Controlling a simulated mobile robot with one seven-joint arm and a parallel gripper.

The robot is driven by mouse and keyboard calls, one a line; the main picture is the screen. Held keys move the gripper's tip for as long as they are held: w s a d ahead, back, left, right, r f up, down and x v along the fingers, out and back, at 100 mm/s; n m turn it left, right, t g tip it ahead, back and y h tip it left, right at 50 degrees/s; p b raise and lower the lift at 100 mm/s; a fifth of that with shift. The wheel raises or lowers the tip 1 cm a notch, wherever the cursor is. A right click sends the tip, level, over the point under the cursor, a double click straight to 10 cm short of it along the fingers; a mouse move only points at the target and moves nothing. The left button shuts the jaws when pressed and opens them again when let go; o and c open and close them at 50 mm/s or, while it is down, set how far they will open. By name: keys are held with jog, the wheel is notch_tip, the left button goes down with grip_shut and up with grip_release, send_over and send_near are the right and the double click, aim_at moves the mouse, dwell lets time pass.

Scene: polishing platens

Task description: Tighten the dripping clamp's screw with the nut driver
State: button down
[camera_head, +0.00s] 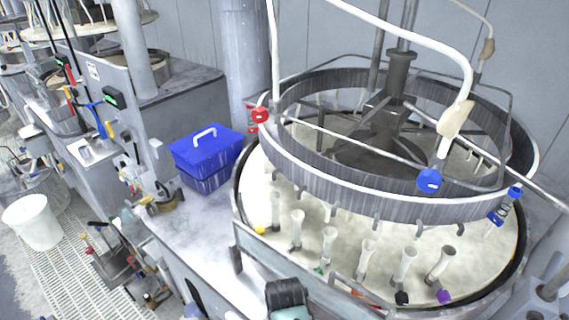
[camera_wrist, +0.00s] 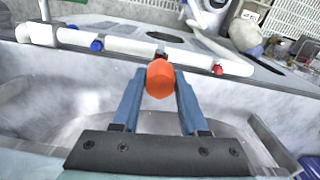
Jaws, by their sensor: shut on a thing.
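In the wrist view my gripper (camera_wrist: 161,80) has its two blue-grey fingers shut on an orange, faceted piece, which looks like the end of the nut driver (camera_wrist: 160,77). The rest of the driver is hidden. Beyond it runs a white pipe (camera_wrist: 130,47) carrying a blue fitting (camera_wrist: 97,45) and a red fitting (camera_wrist: 219,69); the orange piece overlaps the pipe in the picture, and I cannot tell whether they touch. In the head view a red clamp (camera_head: 260,115) and a blue clamp (camera_head: 430,181) sit by the ring. I see no drip, and the screw is not discernible.
The round platen (camera_head: 375,232) has several pale upright tubes and coloured caps near its front rim. A blue lidded box (camera_head: 207,143) stands on the bench to its left. A white bucket (camera_head: 33,222) stands on the floor grating. A blue-capped bottle (camera_head: 506,203) is at the right.

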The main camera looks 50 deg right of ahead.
jog(key=shift+r+p, duration=0.85)
jog(key=shift+r, duration=2.05)
